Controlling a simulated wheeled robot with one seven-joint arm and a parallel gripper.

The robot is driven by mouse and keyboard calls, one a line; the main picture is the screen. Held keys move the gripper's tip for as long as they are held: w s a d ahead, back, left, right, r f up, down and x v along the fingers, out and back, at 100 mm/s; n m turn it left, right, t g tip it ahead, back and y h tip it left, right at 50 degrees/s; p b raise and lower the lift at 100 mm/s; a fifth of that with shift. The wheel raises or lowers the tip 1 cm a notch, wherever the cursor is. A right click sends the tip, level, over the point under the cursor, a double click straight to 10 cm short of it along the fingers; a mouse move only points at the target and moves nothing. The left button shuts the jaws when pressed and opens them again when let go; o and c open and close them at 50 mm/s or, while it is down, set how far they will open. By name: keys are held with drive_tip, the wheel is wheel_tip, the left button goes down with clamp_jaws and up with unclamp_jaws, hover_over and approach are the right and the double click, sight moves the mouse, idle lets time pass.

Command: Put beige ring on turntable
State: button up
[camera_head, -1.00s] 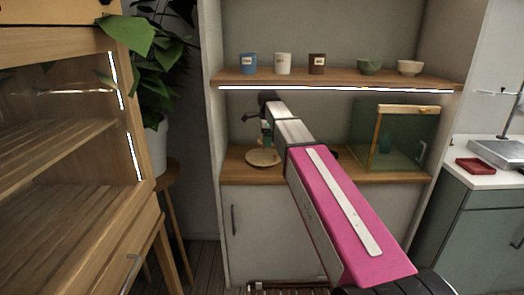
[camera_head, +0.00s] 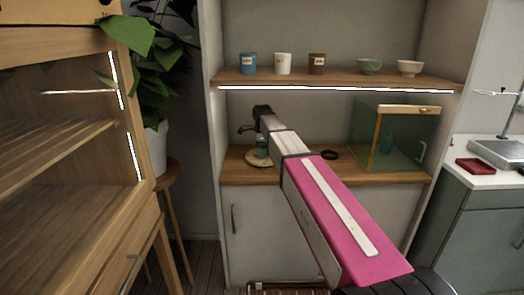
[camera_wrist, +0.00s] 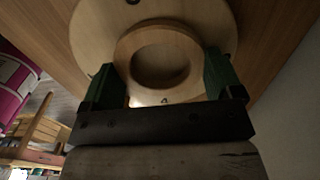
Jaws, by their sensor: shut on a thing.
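The turntable (camera_wrist: 88,35) is a pale round wooden disc on the wooden counter in the wrist view; in the head view it shows as a pale disc (camera_head: 252,160) at the left of the lower shelf. The beige ring (camera_wrist: 124,58) is a thick pale ring with a round hollow. My gripper (camera_wrist: 160,75) is shut on the ring, with green fingers on its left and right sides. The ring lies within the turntable's outline in the wrist view; I cannot tell whether it touches the disc. In the head view my gripper (camera_head: 262,145) is over the turntable, and the ring is not distinct.
A dark ring (camera_head: 330,155) lies on the counter (camera_head: 310,171), right of my arm. A glass case (camera_head: 400,140) with a wooden top edge stands further right. Several cups and bowls stand on the upper shelf (camera_head: 340,81), above my arm. A leafy plant (camera_head: 150,70) stands left.

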drive_tip(key=shift+f, duration=0.1)
drive_tip(key=o, duration=0.7)
wheel_tip(320, 180, up, 8)
drive_tip(key=shift+f, duration=0.15)
